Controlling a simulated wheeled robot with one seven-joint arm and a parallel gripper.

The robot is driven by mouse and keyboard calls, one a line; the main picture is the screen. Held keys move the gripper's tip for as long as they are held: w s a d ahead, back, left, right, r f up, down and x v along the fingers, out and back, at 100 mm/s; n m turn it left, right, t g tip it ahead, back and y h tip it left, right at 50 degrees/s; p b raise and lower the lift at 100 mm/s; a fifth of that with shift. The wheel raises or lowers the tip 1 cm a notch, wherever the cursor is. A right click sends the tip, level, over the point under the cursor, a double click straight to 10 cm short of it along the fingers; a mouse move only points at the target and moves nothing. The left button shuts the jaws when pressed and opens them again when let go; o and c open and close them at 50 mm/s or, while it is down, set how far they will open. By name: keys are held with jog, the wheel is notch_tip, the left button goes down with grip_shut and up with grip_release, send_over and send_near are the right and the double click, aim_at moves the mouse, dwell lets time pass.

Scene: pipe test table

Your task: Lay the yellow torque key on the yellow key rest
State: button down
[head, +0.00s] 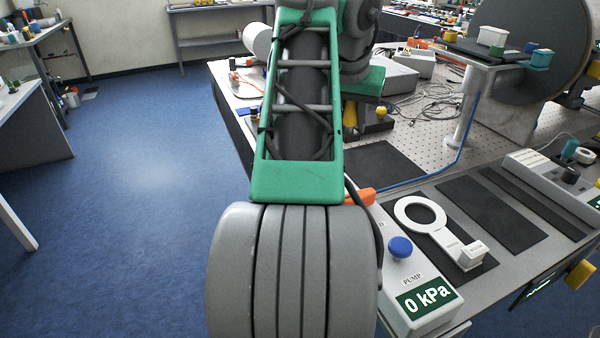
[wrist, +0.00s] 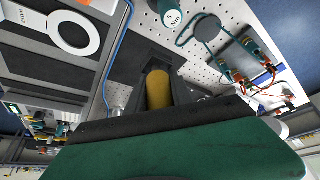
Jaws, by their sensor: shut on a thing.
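My gripper (head: 361,113) is in the head view, beyond my green arm link and over the perforated table. It is shut on a yellow piece, taken to be the torque key (head: 381,111), of which only small parts show. In the wrist view the dark fingers of my gripper (wrist: 160,68) close around a yellow rounded handle (wrist: 159,90). The rest of the key is hidden by the fingers and the green gripper body. I cannot make out the yellow key rest for sure in either view.
A pump box (head: 421,300) with a blue knob and a "0 kPa" display stands at the front. A white ring-ended tool (head: 421,216) lies on a dark mat beside it. A large grey disc (head: 520,45) stands at the back right. Loose cables (head: 435,101) lie behind my gripper.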

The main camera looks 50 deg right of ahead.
jog(key=w+f+b, duration=0.1)
jog(key=w+f, duration=0.1)
jog(key=w, duration=0.2)
jog(key=w+d+f+b, duration=0.1)
jog(key=w+f, duration=0.2)
jog(key=w, duration=0.1)
jog(key=w+f+b, duration=0.1)
jog(key=w+f, duration=0.2)
jog(key=w, duration=0.1)
jog(key=shift+d, duration=0.4)
jog(key=shift+w+f+b, duration=0.25)
jog(key=shift+f+b, duration=0.05)
jog(key=shift+b, duration=0.05)
jog(key=f+b, duration=0.1)
jog(key=f, duration=0.1)
jog(key=w+f+b, duration=0.1)
jog(key=f+b, duration=0.1)
jog(key=shift+w+d+f+b, duration=0.15)
jog(key=shift+w+f+b, duration=0.05)
jog(key=shift+f+b, duration=0.15)
jog(key=shift+r, duration=0.2)
jog(key=shift+f, duration=0.15)
jog(key=c, duration=1.1)
grip_release()
jog(key=shift+c, duration=0.2)
